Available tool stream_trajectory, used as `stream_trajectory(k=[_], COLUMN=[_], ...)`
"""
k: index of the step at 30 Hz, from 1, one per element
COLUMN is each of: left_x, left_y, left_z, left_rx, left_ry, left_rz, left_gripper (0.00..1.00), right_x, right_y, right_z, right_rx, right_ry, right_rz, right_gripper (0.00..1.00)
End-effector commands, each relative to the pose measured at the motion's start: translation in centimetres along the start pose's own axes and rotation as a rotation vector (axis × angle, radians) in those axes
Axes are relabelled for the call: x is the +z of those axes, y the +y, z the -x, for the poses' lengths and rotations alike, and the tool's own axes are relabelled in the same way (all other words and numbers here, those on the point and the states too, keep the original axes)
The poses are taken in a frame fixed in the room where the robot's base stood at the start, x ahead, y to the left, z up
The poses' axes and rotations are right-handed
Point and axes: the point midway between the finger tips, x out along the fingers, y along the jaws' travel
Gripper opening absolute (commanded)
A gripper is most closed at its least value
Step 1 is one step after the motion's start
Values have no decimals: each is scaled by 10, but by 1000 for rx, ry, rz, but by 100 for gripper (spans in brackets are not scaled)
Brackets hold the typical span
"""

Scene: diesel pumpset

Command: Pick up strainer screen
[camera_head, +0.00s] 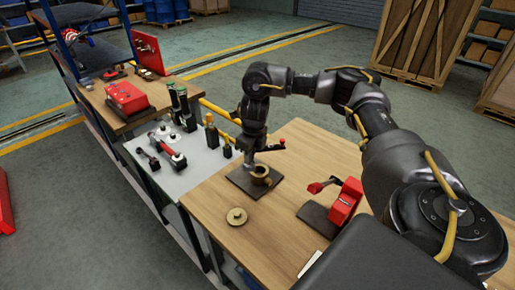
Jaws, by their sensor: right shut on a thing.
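My right gripper (249,158) points down over a dark square mat (240,183) on the wooden bench. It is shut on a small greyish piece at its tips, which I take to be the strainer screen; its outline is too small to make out. A brass, cup-shaped strainer body (262,178) stands on the mat, just right of and below the fingertips. Whether the held piece touches it I cannot tell. A round brass lid (237,216) lies flat on the bench in front of the mat. My left gripper is not in view.
A red device (346,201) stands on the bench at right, near a dark flat plate (320,219). A grey table (197,178) at left holds tools and dark bottles (183,106). A red box (126,97) sits farther back. Bare wood surrounds the lid.

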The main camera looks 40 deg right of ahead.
Motion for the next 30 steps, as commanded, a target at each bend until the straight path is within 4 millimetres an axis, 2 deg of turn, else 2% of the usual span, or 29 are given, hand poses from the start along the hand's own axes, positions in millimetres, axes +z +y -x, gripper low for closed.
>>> stream_trajectory(k=[1, 3, 9, 13, 24, 26, 30], left_x=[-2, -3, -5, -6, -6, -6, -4], left_y=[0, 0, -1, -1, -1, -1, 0], left_z=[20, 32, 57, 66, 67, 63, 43], left_rx=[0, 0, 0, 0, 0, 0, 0], left_ry=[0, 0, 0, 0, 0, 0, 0], left_rz=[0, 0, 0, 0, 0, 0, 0], left_gripper=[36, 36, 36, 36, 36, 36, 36], right_x=[3, 6, 12, 15, 16, 16, 15], right_y=[14, 30, 63, 77, 90, 94, 117], right_z=[14, 20, 31, 35, 34, 32, 26], right_rx=[1, 2, 0, 1, 3, 10, 44], right_ry=[3, 3, 2, 2, 1, 2, 3], right_rz=[8, 7, 4, 3, 26, 81, 363], right_gripper=[0, 0, 0, 0, 0, 0, 0])
